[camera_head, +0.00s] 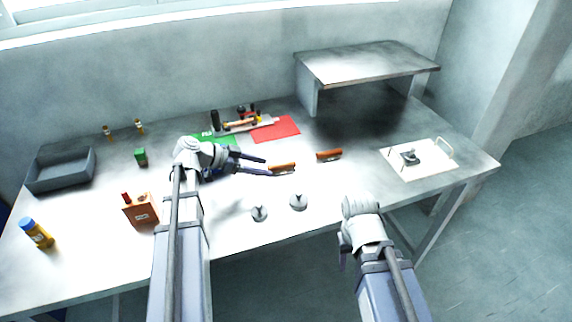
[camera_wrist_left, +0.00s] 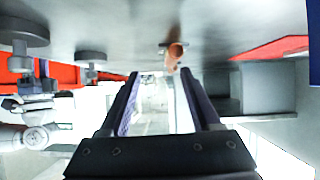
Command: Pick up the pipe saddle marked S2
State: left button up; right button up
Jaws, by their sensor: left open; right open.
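Two orange-brown pieces, which look like the pipe saddles, lie on the table: the near one (camera_head: 282,168) and the far-right one (camera_head: 329,155). I cannot read S2 on either. My left gripper (camera_head: 267,167) is open and empty, low over the table, with its fingertips just left of the near piece. In the left wrist view, one orange-brown piece with a grey base (camera_wrist_left: 174,54) shows just beyond the open fingertips (camera_wrist_left: 160,74), slightly to the right. My right gripper (camera_head: 345,252) is at the table's front edge, its fingers mostly hidden by its wrist.
Two grey round pieces (camera_head: 260,213) (camera_head: 299,201) stand in front of my left gripper. A red mat (camera_head: 276,130) and green mat (camera_head: 228,141) lie behind. A white tray (camera_head: 437,168) is at right, a raised shelf (camera_head: 365,62) behind. A box (camera_head: 140,210) and grey bin (camera_head: 60,178) are left.

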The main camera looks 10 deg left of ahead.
aim_at(278, 165)
pick_arm(q)
jog(key=shift+w+a, duration=0.5)
jog(key=shift+b+x, duration=0.7)
jog(key=shift+x, duration=0.45)
jog(key=shift+w+d, duration=0.15)
jog(key=b+x, duration=0.2)
jog(key=x, duration=0.2)
jog(key=shift+w+d+f, duration=0.15)
jog(key=shift+w+f, duration=0.05)
jog(key=shift+w, duration=0.2)
jog(key=shift+w+d+b, duration=0.1)
jog(key=shift+d+b, duration=0.1)
jog(key=shift+b, duration=0.1)
grip_shut()
